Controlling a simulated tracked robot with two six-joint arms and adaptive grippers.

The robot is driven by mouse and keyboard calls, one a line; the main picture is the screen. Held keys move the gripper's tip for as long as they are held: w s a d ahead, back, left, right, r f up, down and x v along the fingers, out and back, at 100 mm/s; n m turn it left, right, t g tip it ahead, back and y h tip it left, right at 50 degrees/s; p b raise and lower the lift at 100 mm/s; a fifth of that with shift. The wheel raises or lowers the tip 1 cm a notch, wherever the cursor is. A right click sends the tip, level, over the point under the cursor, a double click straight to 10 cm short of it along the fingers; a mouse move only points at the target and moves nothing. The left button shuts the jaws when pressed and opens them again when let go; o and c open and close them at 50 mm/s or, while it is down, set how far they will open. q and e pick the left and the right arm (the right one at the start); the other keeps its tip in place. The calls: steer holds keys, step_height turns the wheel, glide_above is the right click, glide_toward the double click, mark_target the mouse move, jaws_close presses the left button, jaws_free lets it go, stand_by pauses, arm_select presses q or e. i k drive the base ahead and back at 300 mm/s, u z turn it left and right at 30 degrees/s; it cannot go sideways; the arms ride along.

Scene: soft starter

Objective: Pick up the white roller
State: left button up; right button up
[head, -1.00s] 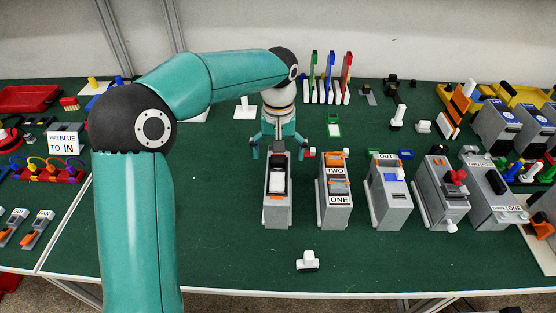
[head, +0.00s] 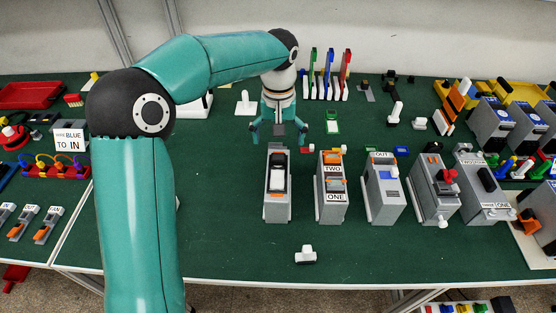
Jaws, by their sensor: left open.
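My left gripper (head: 278,136) is open and empty, with its two fingers spread and pointing down. It is above and behind the far end of the first grey box. That grey box (head: 278,205) has a white block-like part (head: 278,179) set in its top. A small loose white piece with a raised knob (head: 305,255) lies alone on the green table, well in front of the gripper. I cannot tell for sure which white piece is the roller. My right gripper is out of view.
Upright green, blue and red pieces (head: 346,70) stand at the back. The green table (head: 225,235) is clear at the front left. My left arm covers part of the left side.

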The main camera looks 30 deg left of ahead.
mark_target(307, 256)
steer(key=k, duration=1)
